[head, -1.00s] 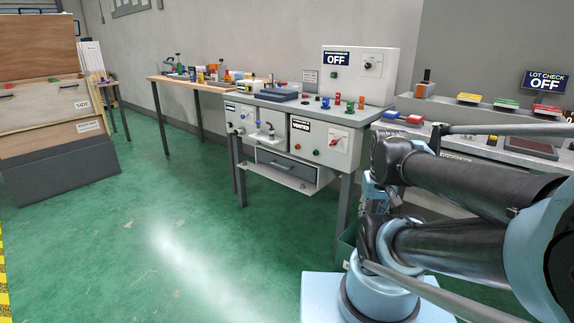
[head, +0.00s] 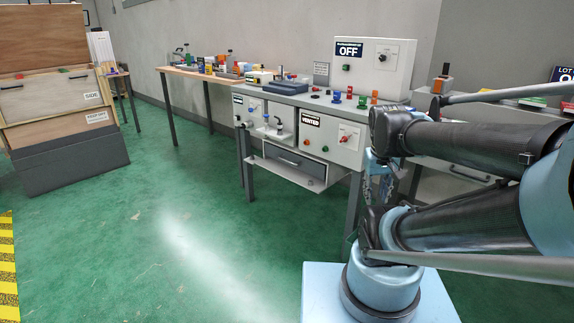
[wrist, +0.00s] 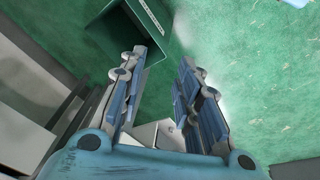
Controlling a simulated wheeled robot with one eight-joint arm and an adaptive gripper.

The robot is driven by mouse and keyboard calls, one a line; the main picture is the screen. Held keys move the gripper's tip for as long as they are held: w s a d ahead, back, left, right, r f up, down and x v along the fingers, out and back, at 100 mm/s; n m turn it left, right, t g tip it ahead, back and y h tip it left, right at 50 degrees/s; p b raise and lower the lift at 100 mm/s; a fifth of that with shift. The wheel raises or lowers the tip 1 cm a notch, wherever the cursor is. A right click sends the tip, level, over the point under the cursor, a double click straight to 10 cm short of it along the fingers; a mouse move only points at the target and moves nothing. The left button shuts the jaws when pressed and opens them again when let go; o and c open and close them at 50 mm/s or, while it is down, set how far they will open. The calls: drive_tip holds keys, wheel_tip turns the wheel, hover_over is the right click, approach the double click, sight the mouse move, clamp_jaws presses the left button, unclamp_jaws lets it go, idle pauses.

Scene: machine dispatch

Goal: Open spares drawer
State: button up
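A grey drawer (head: 286,157) with a bar handle sits shut under the machine bench (head: 290,98) in the head view. No spares label is readable on it. A second handled drawer front (head: 470,174) shows at the right, partly hidden by my arm. My gripper (wrist: 161,72) is open and empty in the wrist view, its two fingers apart over the green floor. In the head view my gripper (head: 378,185) hangs beside my folded arm, to the right of the grey drawer and apart from it.
The bench carries an OFF panel (head: 370,65) and a VENTED box (head: 331,140). A wooden cabinet (head: 55,100) stands at the left. A green bin (wrist: 120,40) is close by my gripper in the wrist view. The green floor before the bench is clear.

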sight(287, 161)
drive_tip(key=w+a+r+n+t+h, duration=0.1)
drive_tip(key=w+r+h, duration=0.15)
drive_tip(key=w, duration=0.75)
drive_tip(key=w+a+r+n+h, duration=0.15)
drive_tip(key=w+r, duration=0.25)
drive_tip(key=w, duration=0.6)
drive_tip(key=w+a+f+n+t+h, duration=0.1)
drive_tip(key=w+a, duration=0.4)
drive_tip(key=w, duration=0.5)
drive_tip(key=w+a+f+n+t+h, duration=0.15)
drive_tip(key=w+a, duration=0.35)
drive_tip(key=w, duration=0.5)
drive_tip(key=w+a+f+n+t+h, duration=0.1)
drive_tip(key=w+a+f, duration=0.4)
drive_tip(key=a, duration=0.3)
drive_tip(key=w+a+f+n+t+h, duration=0.1)
drive_tip(key=w+a+f+n+t, duration=0.1)
drive_tip(key=w+a+f, duration=0.5)
drive_tip(key=a+f+n+t, duration=0.2)
drive_tip(key=a+f+t, duration=0.2)
drive_tip(key=a+f, duration=0.95)
drive_tip(key=shift+g, duration=0.25)
drive_tip(key=x, duration=0.5)
drive_tip(key=r+x, duration=0.1)
drive_tip(key=x, duration=0.9)
drive_tip(key=shift+w+r, duration=0.1)
drive_tip(key=shift+w, duration=0.5)
clamp_jaws()
